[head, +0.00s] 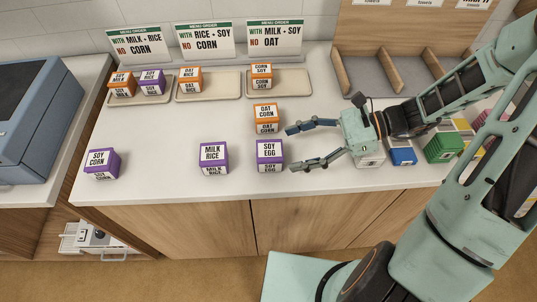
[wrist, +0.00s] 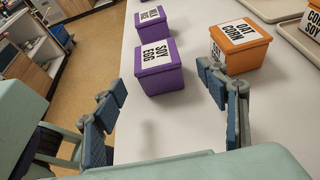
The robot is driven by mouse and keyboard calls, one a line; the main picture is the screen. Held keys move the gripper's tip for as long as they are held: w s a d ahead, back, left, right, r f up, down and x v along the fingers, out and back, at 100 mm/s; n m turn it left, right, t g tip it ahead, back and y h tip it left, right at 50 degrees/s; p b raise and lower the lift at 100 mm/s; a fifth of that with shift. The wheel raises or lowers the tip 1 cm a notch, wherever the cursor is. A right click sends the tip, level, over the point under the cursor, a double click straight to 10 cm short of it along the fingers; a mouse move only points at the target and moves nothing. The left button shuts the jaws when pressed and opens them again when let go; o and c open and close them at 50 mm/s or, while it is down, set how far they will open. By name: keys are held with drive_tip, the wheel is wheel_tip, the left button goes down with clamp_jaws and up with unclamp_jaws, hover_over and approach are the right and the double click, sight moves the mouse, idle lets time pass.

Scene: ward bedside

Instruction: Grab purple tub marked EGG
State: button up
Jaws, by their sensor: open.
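The purple tub marked SOY EGG (head: 270,154) stands upright on the white counter, near its front edge. In the wrist view the same tub (wrist: 158,72) is ahead of my fingers, at the middle of the gap between them. My gripper (head: 303,146) is open and empty, pointing left along the counter, with its fingertips just right of the tub. In the wrist view my gripper (wrist: 158,83) has its two fingers spread wide, and the tub is not between the pads.
An orange OAT CORN tub (head: 266,118) stands just behind the SOY EGG tub. A purple MILK RICE tub (head: 214,157) is to its left, and a purple SOY CORN tub (head: 101,164) is farther left. Trays with tubs and menu cards (head: 276,41) line the back. Coloured boxes (head: 443,147) lie right.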

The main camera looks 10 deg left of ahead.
sight(280, 149)
drive_tip(key=x, duration=0.6)
drive_tip(key=shift+s+a+r+p, duration=0.15)
drive_tip(key=shift+s+a+p, duration=0.15)
drive_tip(key=shift+a, duration=0.15)
drive_tip(key=c, duration=1.4)
drive_tip(key=shift+w+r, duration=0.1)
drive_tip(key=shift+r, duration=0.1)
